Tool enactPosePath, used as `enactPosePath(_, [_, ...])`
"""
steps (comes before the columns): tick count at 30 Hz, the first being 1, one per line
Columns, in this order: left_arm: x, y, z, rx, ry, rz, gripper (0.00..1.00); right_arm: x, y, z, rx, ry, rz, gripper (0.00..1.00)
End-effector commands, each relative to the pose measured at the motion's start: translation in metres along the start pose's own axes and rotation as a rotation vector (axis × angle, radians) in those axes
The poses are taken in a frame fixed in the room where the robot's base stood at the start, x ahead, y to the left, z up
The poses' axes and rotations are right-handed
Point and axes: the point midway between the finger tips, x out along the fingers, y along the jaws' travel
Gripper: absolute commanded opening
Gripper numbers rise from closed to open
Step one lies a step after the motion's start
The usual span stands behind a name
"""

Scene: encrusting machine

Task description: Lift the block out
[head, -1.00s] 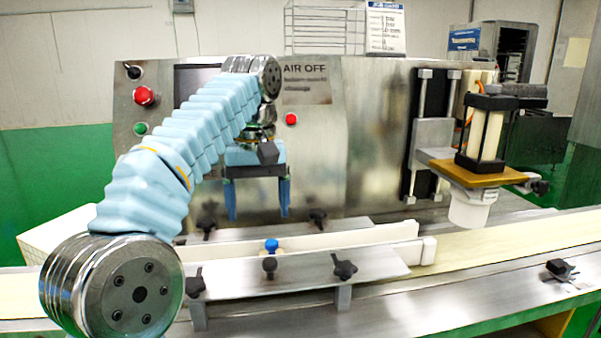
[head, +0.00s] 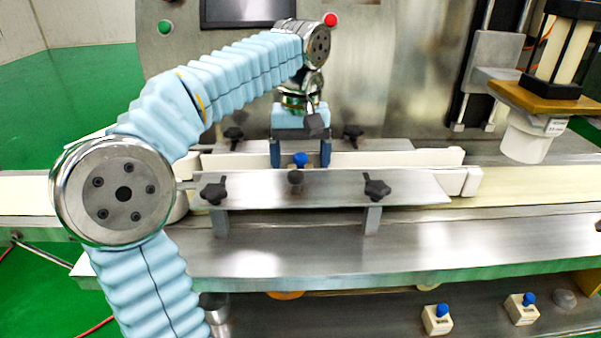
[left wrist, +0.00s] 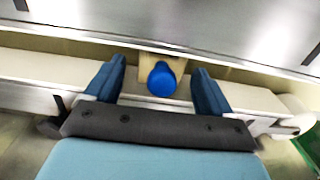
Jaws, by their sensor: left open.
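The block shows as a blue knob (head: 300,159) between the guide rails in the head view. In the left wrist view its blue knob (left wrist: 162,79) and part of its beige body (left wrist: 148,62) show, the rest hidden under the knob and by the rail. My left gripper (head: 300,160) is open, its blue fingers on either side of the knob and apart from it. In the left wrist view the fingers (left wrist: 160,92) stand left and right of the knob with gaps. My right gripper is not in view.
White guide rails (head: 400,158) and a steel plate (head: 335,187) with black clamp knobs (head: 377,190) flank the block. Two similar blue-knobbed blocks (head: 437,319) (head: 521,309) sit on a lower shelf. A white nozzle (head: 524,140) hangs at right.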

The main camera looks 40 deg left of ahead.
Motion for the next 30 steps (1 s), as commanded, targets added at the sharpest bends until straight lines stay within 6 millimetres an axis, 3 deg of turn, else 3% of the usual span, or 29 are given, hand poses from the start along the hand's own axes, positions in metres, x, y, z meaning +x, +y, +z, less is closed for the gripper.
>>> enactPosePath(6, [0.018,0.0,0.0,0.0,0.001,0.0,0.83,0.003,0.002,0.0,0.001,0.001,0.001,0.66])
enactPosePath(15, [0.019,0.0,0.0,-0.001,0.001,0.0,0.81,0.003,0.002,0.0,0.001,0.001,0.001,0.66])
enactPosePath(27, [0.018,0.0,0.0,0.0,0.001,0.0,0.2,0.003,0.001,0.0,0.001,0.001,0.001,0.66])
enactPosePath(30, [0.015,0.0,0.0,-0.001,0.001,0.0,0.19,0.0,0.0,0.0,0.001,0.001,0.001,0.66])
